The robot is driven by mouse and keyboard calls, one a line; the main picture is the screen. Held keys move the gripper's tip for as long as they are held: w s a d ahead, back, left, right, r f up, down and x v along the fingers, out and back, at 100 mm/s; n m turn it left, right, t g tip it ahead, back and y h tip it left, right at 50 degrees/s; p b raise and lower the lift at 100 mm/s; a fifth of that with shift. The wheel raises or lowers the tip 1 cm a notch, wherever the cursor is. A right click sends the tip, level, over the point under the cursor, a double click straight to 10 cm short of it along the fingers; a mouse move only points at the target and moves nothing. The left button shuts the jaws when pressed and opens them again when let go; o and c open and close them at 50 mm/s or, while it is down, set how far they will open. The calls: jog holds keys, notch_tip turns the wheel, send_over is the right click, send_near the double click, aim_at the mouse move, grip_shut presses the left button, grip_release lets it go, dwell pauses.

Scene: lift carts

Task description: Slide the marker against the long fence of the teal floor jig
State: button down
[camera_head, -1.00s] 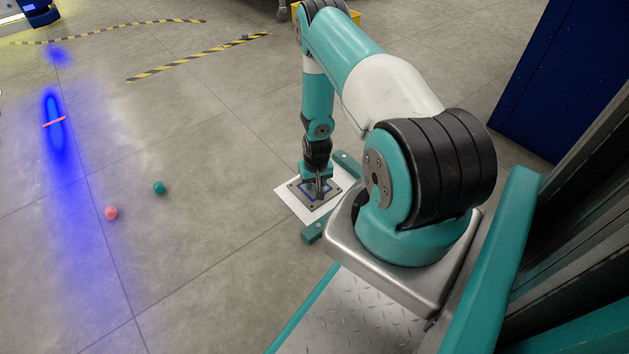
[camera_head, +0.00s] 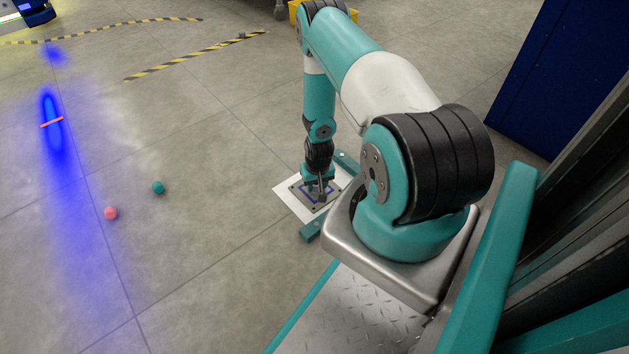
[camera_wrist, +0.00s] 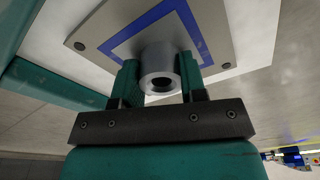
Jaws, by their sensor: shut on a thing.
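The marker is a flat grey plate (camera_head: 316,206) with a blue square outline and an upright grey tubular post (camera_wrist: 158,62). It lies over a white base sheet (camera_head: 284,197) on the floor. My gripper (camera_head: 320,189) points down and is shut on the post, with one teal finger on each side in the wrist view (camera_wrist: 158,82). The teal jig shows one fence at the upper right (camera_head: 346,160) and one bar at the lower left (camera_head: 310,231). In the wrist view white sheet shows between the plate and both teal bars (camera_wrist: 50,84). My arm hides part of the jig.
A red ball (camera_head: 111,213) and a teal ball (camera_head: 158,188) lie on the open floor to the left. Striped floor tape (camera_head: 195,58) and a yellow box (camera_head: 350,15) are farther back. A dark blue cabinet (camera_head: 560,75) stands at the right.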

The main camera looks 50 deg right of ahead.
jog(key=shift+s+a+p, duration=0.15)
jog(key=shift+s+p, duration=0.2)
jog(key=shift+s, duration=0.35)
jog(key=shift+s+a, duration=0.1)
jog(key=shift+s, duration=0.2)
jog(key=shift+s+p, duration=0.25)
jog(key=shift+p, duration=0.05)
jog(key=shift+w, duration=0.1)
jog(key=c, duration=0.6)
grip_release()
jog(key=shift+r, duration=0.1)
notch_tip(320, 180, up, 17)
jog(key=s+a+p, duration=0.1)
jog(key=p, duration=0.8)
jog(key=shift+s+a+p, duration=0.15)
jog(key=shift+s+p, duration=0.2)
jog(key=shift+p, duration=0.05)
